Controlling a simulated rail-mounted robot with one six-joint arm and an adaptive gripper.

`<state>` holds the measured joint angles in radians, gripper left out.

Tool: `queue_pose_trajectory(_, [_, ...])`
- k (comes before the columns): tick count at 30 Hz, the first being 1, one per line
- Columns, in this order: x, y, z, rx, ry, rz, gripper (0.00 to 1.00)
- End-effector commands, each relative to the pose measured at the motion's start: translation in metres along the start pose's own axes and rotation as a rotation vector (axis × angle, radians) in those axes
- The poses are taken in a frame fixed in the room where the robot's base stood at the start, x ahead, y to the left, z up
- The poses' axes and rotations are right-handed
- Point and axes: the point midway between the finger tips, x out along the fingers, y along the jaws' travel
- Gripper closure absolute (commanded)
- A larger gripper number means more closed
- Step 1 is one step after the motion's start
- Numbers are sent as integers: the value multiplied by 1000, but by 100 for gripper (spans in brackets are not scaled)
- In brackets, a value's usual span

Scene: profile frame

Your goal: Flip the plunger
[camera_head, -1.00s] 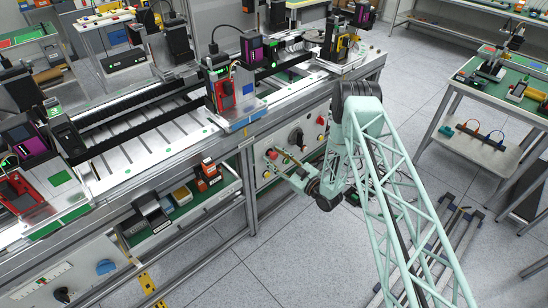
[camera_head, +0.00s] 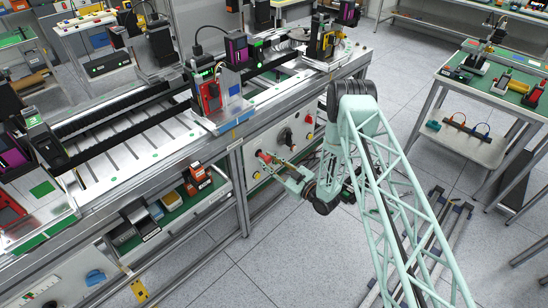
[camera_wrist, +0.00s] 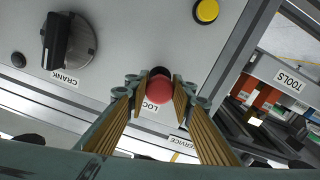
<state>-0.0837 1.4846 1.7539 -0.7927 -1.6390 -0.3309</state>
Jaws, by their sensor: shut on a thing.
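The plunger is a round red knob (camera_wrist: 160,90) on the grey front panel, above a label partly hidden by a finger that reads "LOC". In the wrist view my gripper (camera_wrist: 158,92) has its ribbed fingers on either side of the knob and is shut on it. In the head view my gripper (camera_head: 272,161) reaches left to the bench panel, with the red plunger (camera_head: 264,156) at its tips. The plunger's shaft and which way it is turned cannot be made out.
A black crank knob (camera_wrist: 69,43) and a yellow button (camera_wrist: 206,11) sit on the same panel, either side of the plunger. A shelf labelled "TOOLS" (camera_wrist: 291,80) holds coloured boxes. Open floor (camera_head: 285,245) lies in front of the bench.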

Motion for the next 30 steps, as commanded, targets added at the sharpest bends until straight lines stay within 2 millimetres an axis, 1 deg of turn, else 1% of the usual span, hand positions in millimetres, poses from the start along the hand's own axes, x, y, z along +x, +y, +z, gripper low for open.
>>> queue_pose_trajectory(1, [0, -5, -1, 1, 1, -6, 97])
queue_pose_trajectory(3, [0, -9, -2, 1, 2, -11, 97])
queue_pose_trajectory(12, [-1, -11, -1, 3, 1, -12, 97])
queue_pose_trajectory(13, [-1, -11, -1, 3, 1, -12, 75])
queue_pose_trajectory(17, [0, -10, -2, 2, 1, -11, 63])
queue_pose_trajectory(26, [0, -10, -2, 1, 2, -11, 63])
queue_pose_trajectory(30, [-2, -10, -2, 1, 2, -11, 63])
